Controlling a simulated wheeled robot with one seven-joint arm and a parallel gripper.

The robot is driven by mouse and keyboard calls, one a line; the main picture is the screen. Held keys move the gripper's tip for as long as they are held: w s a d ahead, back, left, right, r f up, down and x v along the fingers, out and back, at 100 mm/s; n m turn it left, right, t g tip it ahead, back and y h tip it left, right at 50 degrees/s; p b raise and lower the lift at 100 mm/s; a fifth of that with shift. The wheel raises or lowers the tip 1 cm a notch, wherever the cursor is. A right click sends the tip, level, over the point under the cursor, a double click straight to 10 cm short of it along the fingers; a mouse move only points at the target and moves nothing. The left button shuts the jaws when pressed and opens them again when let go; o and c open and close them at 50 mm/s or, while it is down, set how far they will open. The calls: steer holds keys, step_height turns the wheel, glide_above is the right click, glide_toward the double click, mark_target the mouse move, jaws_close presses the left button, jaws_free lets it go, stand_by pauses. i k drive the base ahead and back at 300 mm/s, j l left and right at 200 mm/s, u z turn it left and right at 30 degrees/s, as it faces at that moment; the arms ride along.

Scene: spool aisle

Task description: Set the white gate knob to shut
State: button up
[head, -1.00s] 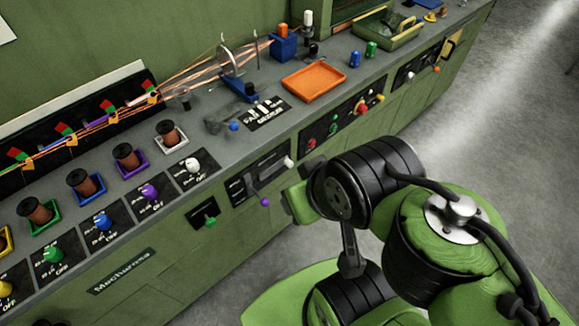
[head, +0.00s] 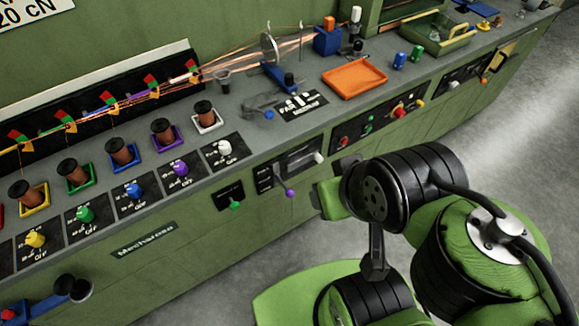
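A white knob (head: 223,147) stands on a black label plate (head: 233,155) in front of the white-tray spool, at the right end of a row of coloured knobs. Its plate has small markings including OFF; I cannot read which way the knob points. A second white knob (head: 319,157) sits on the bench's front face, at the right end of a black slotted panel (head: 290,166). I see no label reading "gate" or "shut" on either. My arm fills the lower right, apart from the first knob. My gripper's fingers cannot be made out.
Purple (head: 180,169), blue (head: 134,190), green (head: 85,214) and yellow (head: 36,239) knobs line the front edge to the left. Spools stand behind them. A purple-tipped lever (head: 290,192) projects from the front panel. An orange tray (head: 355,77) lies further right. Open floor (head: 540,150) is at right.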

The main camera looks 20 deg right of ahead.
mark_target(316, 154)
steer(key=l+u, duration=0.2)
steer(key=u, duration=0.15)
steer(key=l+u, duration=0.2)
steer(key=u, duration=0.15)
steer(key=l+u, duration=0.2)
steer(key=u, duration=0.15)
